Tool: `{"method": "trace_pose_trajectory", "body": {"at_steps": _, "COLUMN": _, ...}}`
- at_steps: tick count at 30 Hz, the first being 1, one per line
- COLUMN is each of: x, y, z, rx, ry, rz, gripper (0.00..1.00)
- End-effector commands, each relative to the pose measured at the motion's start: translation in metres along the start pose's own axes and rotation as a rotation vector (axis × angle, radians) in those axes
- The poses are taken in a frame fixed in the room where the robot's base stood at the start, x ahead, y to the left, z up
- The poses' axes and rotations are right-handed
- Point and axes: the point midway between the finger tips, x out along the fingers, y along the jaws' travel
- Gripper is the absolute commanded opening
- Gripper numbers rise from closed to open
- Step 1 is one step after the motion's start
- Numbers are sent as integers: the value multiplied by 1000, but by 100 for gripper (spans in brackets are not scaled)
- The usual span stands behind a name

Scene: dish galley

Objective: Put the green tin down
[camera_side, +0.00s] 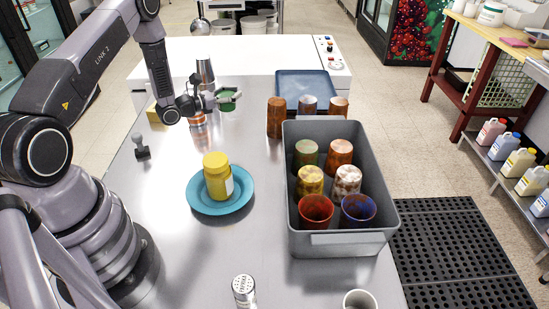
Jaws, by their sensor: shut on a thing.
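The green tin (229,105) is near the far end of the steel table, left of the blue tray. My gripper (222,97) is shut on it from the left, with a finger across its upper side. The tin looks about upright. I cannot tell whether its base touches the table or is a little above it.
An orange-banded can (197,118) and a steel tumbler (205,71) stand near my wrist. A yellow jar (217,176) stands on a blue plate (242,203). A grey crate (385,205) of cups is at right, with several cups behind it and a blue tray (303,82). Table right of the tin is clear.

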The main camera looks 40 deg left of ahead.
Motion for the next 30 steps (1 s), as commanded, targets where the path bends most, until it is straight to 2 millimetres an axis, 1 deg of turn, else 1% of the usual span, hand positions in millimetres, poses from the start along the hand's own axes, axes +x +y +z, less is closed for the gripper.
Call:
{"method": "trace_pose_trajectory", "body": {"at_steps": 1, "x": 12, "y": 7, "z": -7, "rx": 3, "ry": -3, "rz": -1, "gripper": 2}}
{"method": "trace_pose_trajectory", "body": {"at_steps": 6, "x": 49, "y": 30, "z": -26, "rx": 3, "ry": -4, "rz": 0, "gripper": 2}}
{"method": "trace_pose_trajectory", "body": {"at_steps": 8, "x": 60, "y": 37, "z": -36, "rx": 1, "ry": -2, "rz": 1, "gripper": 2}}
{"method": "trace_pose_trajectory", "body": {"at_steps": 9, "x": 65, "y": 40, "z": -46, "rx": -1, "ry": 0, "rz": 0, "gripper": 2}}
{"method": "trace_pose_trajectory", "body": {"at_steps": 12, "x": 78, "y": 48, "z": -64, "rx": -1, "ry": -1, "rz": 0, "gripper": 2}}
{"method": "trace_pose_trajectory", "body": {"at_steps": 15, "x": 87, "y": 54, "z": -76, "rx": -1, "ry": -1, "rz": 1, "gripper": 2}}
{"method": "trace_pose_trajectory", "body": {"at_steps": 22, "x": 96, "y": 60, "z": -90, "rx": -1, "ry": -1, "rz": 2, "gripper": 2}}
{"method": "trace_pose_trajectory", "body": {"at_steps": 27, "x": 96, "y": 60, "z": -115, "rx": -2, "ry": 0, "rz": 2, "gripper": 2}}
{"method": "trace_pose_trajectory", "body": {"at_steps": 30, "x": 96, "y": 60, "z": -119, "rx": -1, "ry": -1, "rz": 2, "gripper": 2}}
